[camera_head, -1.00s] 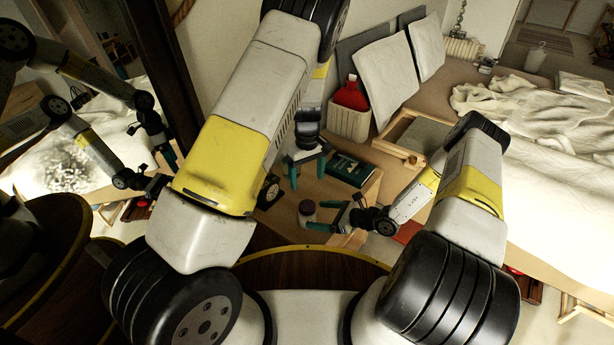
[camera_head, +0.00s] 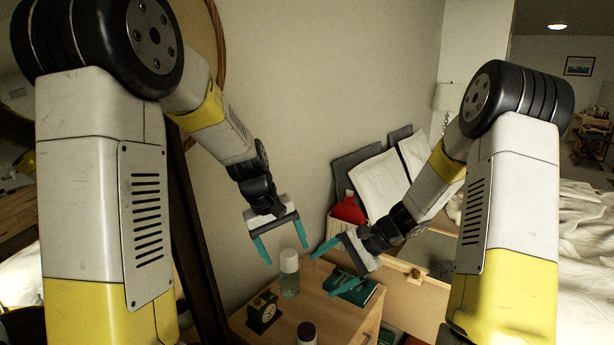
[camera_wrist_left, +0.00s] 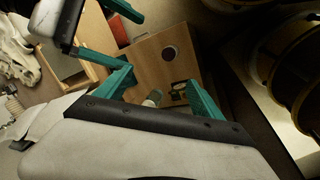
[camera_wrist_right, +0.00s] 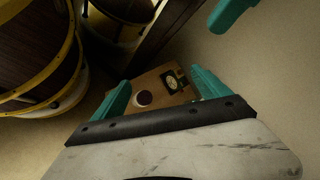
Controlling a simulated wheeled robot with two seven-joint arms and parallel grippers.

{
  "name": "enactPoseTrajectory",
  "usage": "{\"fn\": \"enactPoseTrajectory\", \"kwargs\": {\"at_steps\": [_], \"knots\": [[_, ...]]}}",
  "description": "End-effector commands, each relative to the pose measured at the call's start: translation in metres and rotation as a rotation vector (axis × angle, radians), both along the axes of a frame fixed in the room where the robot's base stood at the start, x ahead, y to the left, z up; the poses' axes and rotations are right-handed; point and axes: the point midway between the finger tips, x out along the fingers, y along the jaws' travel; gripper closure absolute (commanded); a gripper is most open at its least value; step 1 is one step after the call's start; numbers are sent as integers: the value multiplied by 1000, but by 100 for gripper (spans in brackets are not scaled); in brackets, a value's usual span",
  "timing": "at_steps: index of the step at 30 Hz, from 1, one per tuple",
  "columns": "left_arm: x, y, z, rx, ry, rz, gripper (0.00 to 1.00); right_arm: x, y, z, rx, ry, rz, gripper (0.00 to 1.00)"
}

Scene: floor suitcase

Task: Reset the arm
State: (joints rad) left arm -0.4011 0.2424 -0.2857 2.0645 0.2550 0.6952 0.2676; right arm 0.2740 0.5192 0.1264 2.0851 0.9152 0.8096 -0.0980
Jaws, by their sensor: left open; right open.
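My left gripper (camera_head: 278,240) is open and empty, with its teal fingers apart above the nightstand. In the left wrist view its fingers (camera_wrist_left: 160,85) frame the nightstand top. My right gripper (camera_head: 338,265) is open and empty, a little lower and to the right of the left one. In the right wrist view its fingers (camera_wrist_right: 165,90) are apart; part of the left gripper's teal finger (camera_wrist_right: 228,12) shows at the top. The two grippers are close but look apart.
A red item (camera_head: 348,210) and pillows (camera_head: 378,188) stand behind. A bed (camera_head: 585,225) lies right.

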Motion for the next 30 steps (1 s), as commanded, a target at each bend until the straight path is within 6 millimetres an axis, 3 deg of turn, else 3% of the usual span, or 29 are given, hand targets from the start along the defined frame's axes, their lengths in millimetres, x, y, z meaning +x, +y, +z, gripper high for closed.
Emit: {"fn": "enactPoseTrajectory", "kwargs": {"at_steps": [1, 6, 15, 24, 30], "knots": [[-9, 6, 17, -12, -28, -13, 22, -9, -1, 23, -46, -54, 48, 14], [-44, 25, 58, -20, -115, -79, 22, -47, -10, 80, -202, -211, 198, 14], [-113, 56, 110, 28, -285, -190, 22, -121, -36, 157, -488, -492, 405, 14], [-177, 80, 130, 146, -430, -276, 22, -185, -72, 201, -746, -743, 520, 14], [-195, 87, 132, 196, -467, -299, 22, -202, -84, 209, -826, -817, 542, 14]]}}
